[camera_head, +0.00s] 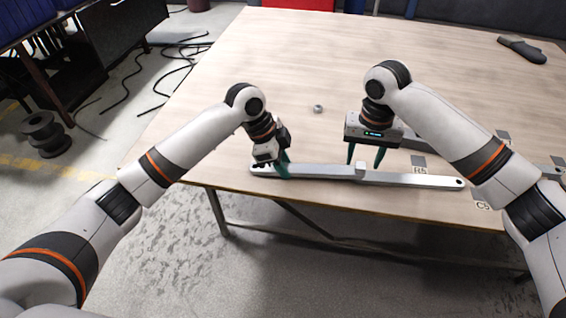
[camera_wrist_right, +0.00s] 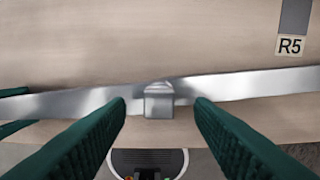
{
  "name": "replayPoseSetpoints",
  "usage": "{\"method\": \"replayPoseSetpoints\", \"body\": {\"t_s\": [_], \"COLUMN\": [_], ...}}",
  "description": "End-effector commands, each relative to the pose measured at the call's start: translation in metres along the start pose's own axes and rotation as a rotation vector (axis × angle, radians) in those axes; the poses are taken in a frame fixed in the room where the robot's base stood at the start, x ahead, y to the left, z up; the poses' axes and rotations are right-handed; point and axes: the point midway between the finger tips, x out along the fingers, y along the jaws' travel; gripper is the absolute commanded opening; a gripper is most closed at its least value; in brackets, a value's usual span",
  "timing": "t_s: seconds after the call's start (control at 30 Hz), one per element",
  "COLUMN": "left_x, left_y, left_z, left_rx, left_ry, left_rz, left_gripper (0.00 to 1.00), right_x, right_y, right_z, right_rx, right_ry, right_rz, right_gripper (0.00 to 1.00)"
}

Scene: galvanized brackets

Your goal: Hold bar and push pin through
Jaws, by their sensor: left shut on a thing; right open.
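A long flat grey metal bar (camera_head: 415,180) lies along the near edge of the table, with a hole at its right end. My left gripper (camera_head: 283,172) is shut on the bar near its left end. A small grey block (camera_wrist_right: 159,102), perhaps the pin, sits at the middle of the bar and also shows in the head view (camera_head: 360,172). My right gripper (camera_head: 365,160) is open and empty above the bar. In the right wrist view its green fingers (camera_wrist_right: 160,100) stand on either side of the block, apart from it. The block's underside is hidden.
The wooden table (camera_head: 290,60) is mostly clear behind the bar. A small nut (camera_head: 318,108) lies behind the bar. Labels R5 (camera_head: 420,170) and C5 (camera_head: 482,205) mark the table at right. A dark tool (camera_head: 522,48) lies at the far right.

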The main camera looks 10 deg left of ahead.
Motion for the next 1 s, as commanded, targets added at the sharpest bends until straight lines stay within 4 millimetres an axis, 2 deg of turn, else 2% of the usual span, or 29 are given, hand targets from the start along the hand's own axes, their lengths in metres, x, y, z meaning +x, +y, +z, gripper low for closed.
{"method": "replayPoseSetpoints", "body": {"t_s": [0.5,0.87,0.9,1.0], "left_x": [-0.001,-0.001,-0.001,-0.001], "left_y": [0.0,0.0,0.0,0.0], "left_z": [0.001,0.001,0.001,0.001], "left_rx": [0.001,0.001,0.001,0.001], "left_ry": [-0.002,-0.002,-0.002,-0.002], "left_rz": [0.001,0.001,0.001,0.001], "left_gripper": [0.0,0.0,0.34,0.5], "right_x": [-0.042,-0.047,-0.047,-0.047], "right_y": [0.0,0.0,0.0,0.0], "right_z": [0.0,0.0,0.0,0.0], "right_rx": [0.0,-0.001,-0.001,-0.001], "right_ry": [-0.001,0.001,0.001,0.001], "right_rz": [0.001,0.0,0.0,0.0], "right_gripper": [0.48,0.48,0.48,0.48]}}
